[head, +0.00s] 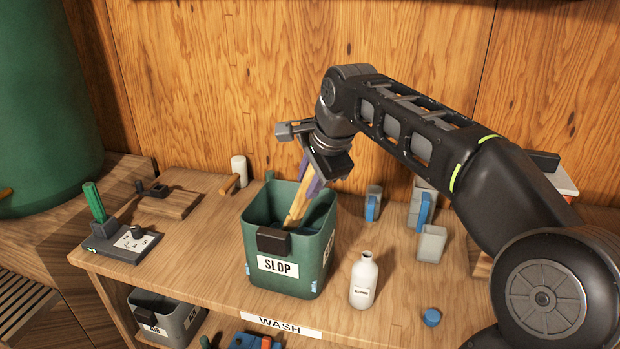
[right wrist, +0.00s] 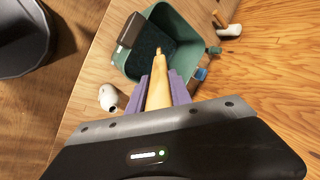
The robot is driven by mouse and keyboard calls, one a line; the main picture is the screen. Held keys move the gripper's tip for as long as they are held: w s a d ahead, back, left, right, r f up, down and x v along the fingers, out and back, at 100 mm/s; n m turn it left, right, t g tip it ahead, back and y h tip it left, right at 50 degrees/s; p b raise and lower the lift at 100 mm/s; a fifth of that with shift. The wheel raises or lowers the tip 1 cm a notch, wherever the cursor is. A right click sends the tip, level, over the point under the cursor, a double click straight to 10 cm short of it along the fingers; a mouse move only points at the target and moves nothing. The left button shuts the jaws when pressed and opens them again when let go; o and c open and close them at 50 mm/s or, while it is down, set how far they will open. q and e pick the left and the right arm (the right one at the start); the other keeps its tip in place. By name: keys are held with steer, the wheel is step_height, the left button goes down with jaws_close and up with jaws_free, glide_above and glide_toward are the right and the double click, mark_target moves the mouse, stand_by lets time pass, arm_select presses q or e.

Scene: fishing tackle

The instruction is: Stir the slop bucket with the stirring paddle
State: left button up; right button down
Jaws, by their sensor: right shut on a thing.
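The slop bucket (head: 290,277) is a green square bin labelled SLOP, standing on the wooden bench near its front edge. The stirring paddle (head: 299,205) is pale wood and slants down into the bucket. My right gripper (head: 311,172) is above the bucket, shut on the paddle. In the right wrist view the paddle (right wrist: 159,85) runs out between the purple fingers (right wrist: 165,92) toward the bucket (right wrist: 187,25), over the dark contents (right wrist: 150,45). Whether the tip touches the contents is unclear. My left gripper is out of view.
A white bottle (head: 363,280) stands right of the bucket, with a blue cap (head: 432,317) lying nearby. A grey device with a green handle (head: 96,205) is at left. A wooden wall closes the back.

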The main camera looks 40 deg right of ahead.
step_height(320, 180, down, 7)
steer(key=b, duration=0.5)
steer(key=shift+r, duration=0.15)
stand_by(0.4)
